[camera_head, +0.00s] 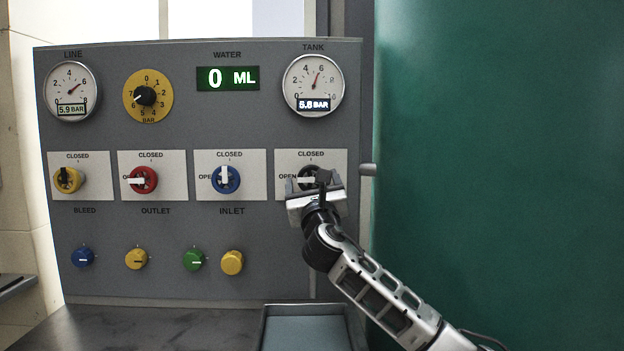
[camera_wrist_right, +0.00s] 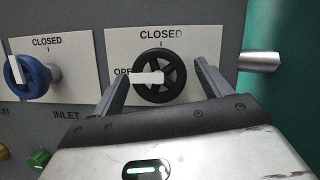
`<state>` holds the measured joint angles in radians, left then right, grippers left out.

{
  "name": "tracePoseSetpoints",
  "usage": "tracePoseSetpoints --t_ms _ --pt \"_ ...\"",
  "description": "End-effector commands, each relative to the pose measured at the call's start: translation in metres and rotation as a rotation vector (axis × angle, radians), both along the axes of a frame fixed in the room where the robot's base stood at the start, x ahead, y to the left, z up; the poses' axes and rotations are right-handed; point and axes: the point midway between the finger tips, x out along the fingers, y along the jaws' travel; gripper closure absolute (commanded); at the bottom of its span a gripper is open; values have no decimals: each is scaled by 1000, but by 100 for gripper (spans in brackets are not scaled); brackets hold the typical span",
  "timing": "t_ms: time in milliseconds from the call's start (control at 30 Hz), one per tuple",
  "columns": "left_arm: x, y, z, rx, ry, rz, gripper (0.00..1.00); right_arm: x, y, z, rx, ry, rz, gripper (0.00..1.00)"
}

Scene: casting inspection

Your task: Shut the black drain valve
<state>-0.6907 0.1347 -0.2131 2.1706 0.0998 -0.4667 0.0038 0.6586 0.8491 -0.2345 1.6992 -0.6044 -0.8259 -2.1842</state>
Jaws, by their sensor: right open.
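The black drain valve (camera_head: 307,172) is a round handwheel on a white plate at the right of the grey panel, partly hidden by my right gripper (camera_head: 316,190). In the right wrist view the black valve (camera_wrist_right: 165,88) shows whole, and its white pointer (camera_wrist_right: 148,78) points left at the OPEN mark, with CLOSED above. My right gripper is open, one finger on each side of the wheel and no grip on it. I cannot tell whether either finger touches the wheel. My left gripper is not in view.
Yellow (camera_head: 68,180), red (camera_head: 144,180) and blue (camera_head: 226,179) valves sit left of the black one, with small knobs below. A metal stub (camera_head: 368,170) sticks out right of the plate. A grey tray (camera_head: 263,330) stands below. A green surface (camera_head: 500,130) fills the right.

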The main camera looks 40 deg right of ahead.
Motion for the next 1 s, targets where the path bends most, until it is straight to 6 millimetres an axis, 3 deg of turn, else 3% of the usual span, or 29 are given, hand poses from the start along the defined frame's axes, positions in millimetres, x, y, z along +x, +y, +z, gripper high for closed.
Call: tracePoseSetpoints --t_ms 400,567,1000 --pt "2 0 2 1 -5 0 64 7 -4 3 0 0 1 23" --pt "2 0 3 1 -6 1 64 7 -4 3 0 0 1 67" --pt "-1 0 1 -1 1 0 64 7 -4 3 54 -45 1 68"
